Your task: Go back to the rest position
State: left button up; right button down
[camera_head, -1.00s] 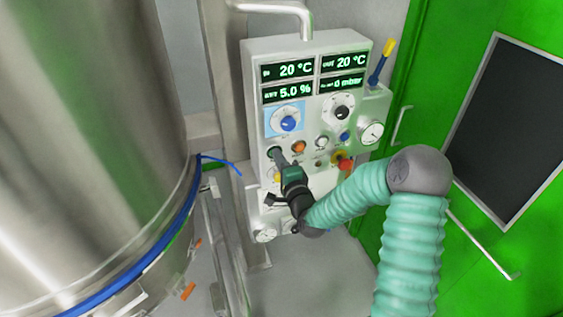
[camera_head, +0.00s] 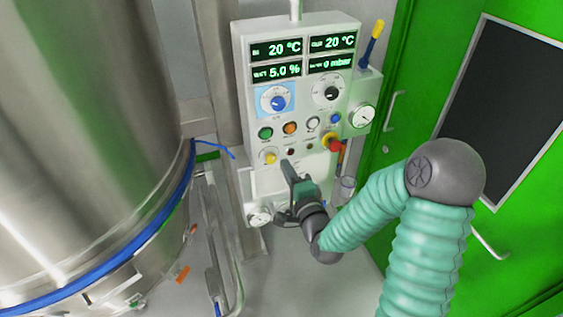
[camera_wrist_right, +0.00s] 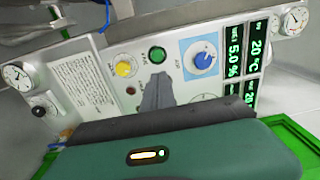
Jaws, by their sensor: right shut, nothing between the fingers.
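My right gripper (camera_head: 288,168) is shut and empty in the head view, in front of the lower part of the grey control panel (camera_head: 240,110). Its closed fingers point up toward the panel, below the green button (camera_head: 265,133) and beside the yellow knob (camera_head: 270,157). In the right wrist view the closed fingers (camera_wrist_right: 157,88) show in front of the panel, with the green button (camera_wrist_right: 157,54) beyond them. I cannot tell the exact gap between the fingertips and the panel. My left gripper is not in view.
A large steel vessel (camera_head: 80,120) with a blue band fills the left side. A green door (camera_head: 400,170) with a dark window stands at the right. The red emergency knob (camera_head: 333,143) and a gauge (camera_head: 363,116) sit on the panel's right side. Grey floor shows below.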

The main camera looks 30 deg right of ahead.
jog(key=shift+w+a, duration=0.15)
jog(key=shift+a, duration=0.05)
dwell(0.3)
jog(key=s+a+f+n+g+y, duration=0.25)
jog(key=a+f+n+g, duration=0.35)
jog(key=a+f+n, duration=0.3)
jog(key=s+a+f+n+g, duration=0.2)
jog(key=s+n+g, duration=0.2)
jog(key=s, duration=0.3)
jog(key=s+a+f+n+g+y, duration=0.1)
jog(key=s+a+f+n+g, duration=0.2)
jog(key=s+n+g, duration=0.2)
jog(key=shift+s+n+b, duration=0.35)
jog(key=shift+s+n, duration=0.95)
jog(key=shift+s, duration=0.4)
